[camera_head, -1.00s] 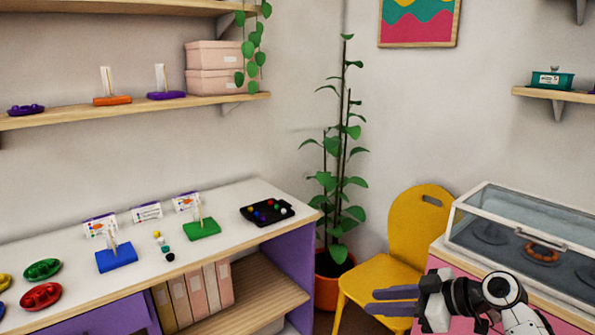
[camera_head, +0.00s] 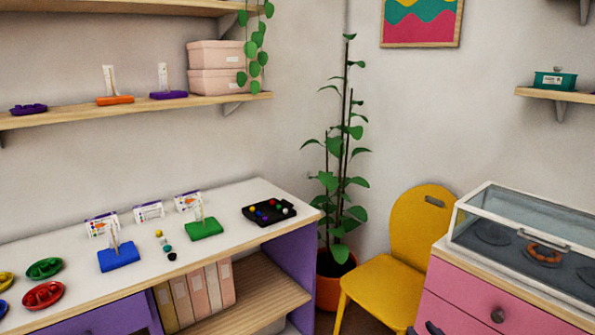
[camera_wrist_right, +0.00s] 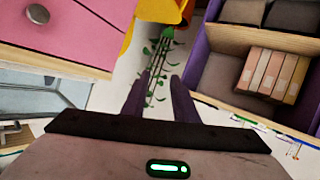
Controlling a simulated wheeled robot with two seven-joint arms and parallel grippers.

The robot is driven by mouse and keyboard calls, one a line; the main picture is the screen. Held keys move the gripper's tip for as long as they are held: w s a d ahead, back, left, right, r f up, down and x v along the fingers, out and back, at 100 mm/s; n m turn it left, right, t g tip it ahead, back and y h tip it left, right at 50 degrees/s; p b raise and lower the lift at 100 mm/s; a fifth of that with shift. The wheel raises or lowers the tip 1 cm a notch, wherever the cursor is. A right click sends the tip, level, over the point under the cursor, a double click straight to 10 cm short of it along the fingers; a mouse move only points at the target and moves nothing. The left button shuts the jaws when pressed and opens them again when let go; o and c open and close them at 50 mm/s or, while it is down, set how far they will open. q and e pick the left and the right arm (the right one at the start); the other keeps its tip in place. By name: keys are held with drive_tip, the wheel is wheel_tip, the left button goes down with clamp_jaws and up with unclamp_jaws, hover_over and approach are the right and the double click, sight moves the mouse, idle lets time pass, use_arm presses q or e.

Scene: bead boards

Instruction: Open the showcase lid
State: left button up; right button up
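The showcase (camera_head: 470,243) is a white-framed glass case on the pink cabinet at the right of the head view. Its glass lid (camera_head: 535,214) looks shut, with a grey handle (camera_head: 547,239) at the front. An orange bead ring (camera_head: 543,255) lies inside between dark round stands. The case partly shows at the left of the right wrist view (camera_wrist_right: 62,88). My right gripper (camera_head: 423,329) shows only as dark fingertips at the bottom edge, left of and below the case. In the wrist view its fingers (camera_wrist_right: 159,80) are apart with nothing between them. My left gripper is out of view.
The pink cabinet (camera_head: 462,290) has drawers with round knobs. A yellow chair (camera_head: 415,235) and potted plant (camera_head: 335,270) stand left of it. The white bench (camera_head: 225,235) on the left holds bead boards and dishes. The space above the showcase is clear.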

drive_tip(key=s+a+f+g, duration=0.1)
drive_tip(key=s+a+f, duration=0.2)
drive_tip(key=s+f, duration=0.2)
drive_tip(key=s+a+f+g+y, duration=0.1)
drive_tip(key=s+a+f, duration=0.3)
drive_tip(key=s, duration=0.7)
wheel_tip(320, 180, down, 3)
drive_tip(key=shift+s+r+g, duration=0.2)
drive_tip(key=shift+s+g, duration=0.05)
drive_tip(key=shift+g, duration=0.25)
drive_tip(key=s+a+f, duration=0.1)
drive_tip(key=s, duration=0.4)
drive_tip(key=s+a+f+g, duration=0.1)
drive_tip(key=s+a, duration=0.1)
drive_tip(key=s, duration=0.3)
drive_tip(key=s+a+f+g+y, duration=0.1)
drive_tip(key=s+a+f, duration=0.1)
drive_tip(key=s, duration=0.4)
drive_tip(key=shift+m, duration=0.4)
drive_tip(key=c, duration=0.3)
clamp_jaws()
drive_tip(key=shift+f, duration=0.1)
drive_tip(key=shift+s, duration=0.1)
